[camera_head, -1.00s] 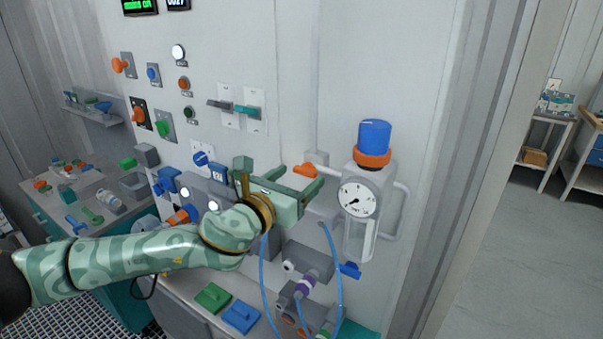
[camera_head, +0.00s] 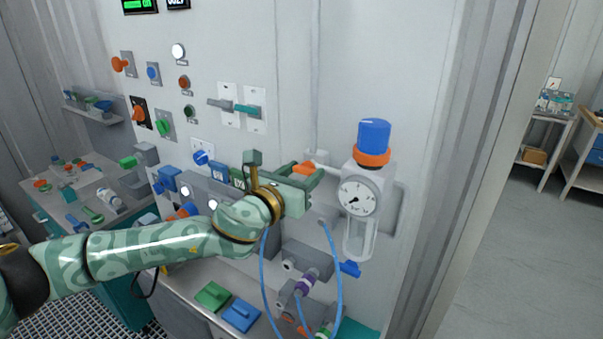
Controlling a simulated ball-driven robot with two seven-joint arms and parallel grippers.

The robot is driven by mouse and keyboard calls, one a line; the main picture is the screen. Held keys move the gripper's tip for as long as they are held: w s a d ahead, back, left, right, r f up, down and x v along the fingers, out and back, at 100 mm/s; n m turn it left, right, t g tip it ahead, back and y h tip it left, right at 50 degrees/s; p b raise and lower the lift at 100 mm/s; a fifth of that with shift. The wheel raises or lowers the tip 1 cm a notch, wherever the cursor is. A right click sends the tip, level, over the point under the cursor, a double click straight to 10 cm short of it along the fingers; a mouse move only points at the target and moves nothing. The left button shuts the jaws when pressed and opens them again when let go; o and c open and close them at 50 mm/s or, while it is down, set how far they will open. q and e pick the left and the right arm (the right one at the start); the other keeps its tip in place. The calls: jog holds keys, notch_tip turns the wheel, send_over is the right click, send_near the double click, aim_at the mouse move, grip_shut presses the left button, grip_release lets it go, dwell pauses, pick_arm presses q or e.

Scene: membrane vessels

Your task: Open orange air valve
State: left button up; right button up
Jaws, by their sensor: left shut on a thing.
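The orange air valve handle (camera_head: 302,168) sits on a grey pipe fitting on the white panel, just left of the pressure gauge. Only part of it shows between my fingers. My left gripper (camera_head: 311,172), pale green, comes in from the left and is shut on the orange handle. The handle looks about level, in line with the pipe to the regulator (camera_head: 379,183). The gripper hides part of the fitting. My right gripper is not in view.
The regulator has a blue knob (camera_head: 374,134) over an orange ring, close right of my gripper. Blue hoses (camera_head: 341,285) hang below. A green pad (camera_head: 213,296) and a blue pad (camera_head: 241,315) lie on the ledge. Teal and grey switches (camera_head: 247,110) sit above left.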

pick_arm(q)
jog(key=n+p, duration=0.2)
jog(key=n, duration=0.2)
jog(key=n+p, duration=0.2)
jog(key=n, duration=0.1)
jog(key=shift+n, duration=0.4)
jog(key=n+p, duration=0.2)
jog(key=n, duration=0.2)
jog(key=shift+n+p, duration=1.05)
jog(key=shift+n, duration=0.85)
jog(key=shift+f, duration=0.1)
jog(key=o, duration=1)
